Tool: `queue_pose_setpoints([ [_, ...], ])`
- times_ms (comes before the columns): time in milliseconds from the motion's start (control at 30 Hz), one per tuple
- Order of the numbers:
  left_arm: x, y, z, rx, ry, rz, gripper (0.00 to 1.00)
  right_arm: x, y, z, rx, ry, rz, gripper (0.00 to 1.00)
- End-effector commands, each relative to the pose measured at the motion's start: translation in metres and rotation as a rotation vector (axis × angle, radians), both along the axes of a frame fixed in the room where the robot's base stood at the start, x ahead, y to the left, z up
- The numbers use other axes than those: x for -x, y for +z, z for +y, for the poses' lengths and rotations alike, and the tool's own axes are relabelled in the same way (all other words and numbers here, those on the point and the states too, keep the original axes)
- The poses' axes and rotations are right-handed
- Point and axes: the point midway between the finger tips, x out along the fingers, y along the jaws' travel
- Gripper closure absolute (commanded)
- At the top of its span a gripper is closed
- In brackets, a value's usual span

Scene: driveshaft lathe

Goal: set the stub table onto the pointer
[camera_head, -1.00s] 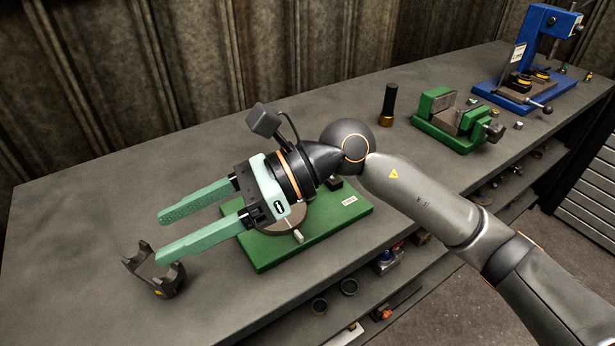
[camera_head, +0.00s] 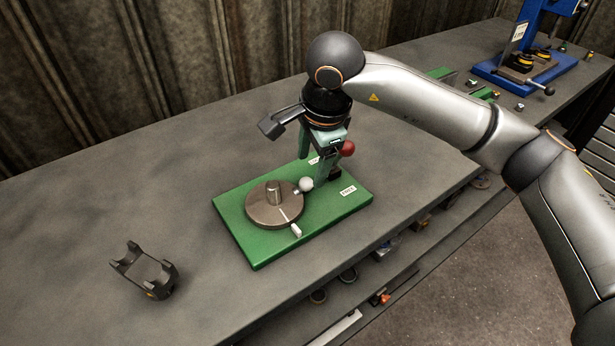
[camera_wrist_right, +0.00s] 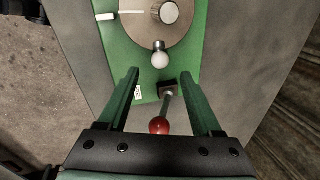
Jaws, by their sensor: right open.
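The stub table is a brown-grey round disc (camera_head: 262,208) with a short upright stub (camera_head: 273,190) at its middle. It sits on a green base plate (camera_head: 240,235). A handle with a white ball (camera_head: 305,184) sticks out of its rim. A white tab (camera_head: 296,230), seemingly the pointer, lies at the rim. In the right wrist view a white line on the disc (camera_wrist_right: 131,12) runs towards the tab (camera_wrist_right: 105,17), roughly in line with it. My right gripper (camera_wrist_right: 158,76) points down, open, its fingers either side of a lever with a red ball (camera_wrist_right: 159,126). My left gripper is out of view.
A label reading FREE (camera_head: 348,190) lies beside the lever's black foot (camera_head: 335,173); another label is partly hidden. A dark forked cradle (camera_head: 145,272) stands at the front left. A blue machine (camera_head: 525,65) stands far right.

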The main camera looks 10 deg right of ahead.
Motion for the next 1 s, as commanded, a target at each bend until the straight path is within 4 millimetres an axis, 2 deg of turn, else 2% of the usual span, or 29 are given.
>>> queue_pose_setpoints([
  [100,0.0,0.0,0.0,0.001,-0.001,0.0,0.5,-0.005,-0.024,0.002,0.0,0.0,0.004,0.34],
  [300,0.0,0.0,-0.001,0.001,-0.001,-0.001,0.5,-0.012,-0.048,0.004,-0.001,0.001,0.002,0.34],
  [700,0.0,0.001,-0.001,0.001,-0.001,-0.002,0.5,-0.014,-0.055,0.004,-0.002,0.001,0.0,0.34],
  [1000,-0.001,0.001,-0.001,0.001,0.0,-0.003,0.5,-0.014,-0.055,0.004,-0.002,0.001,0.0,0.67],
])
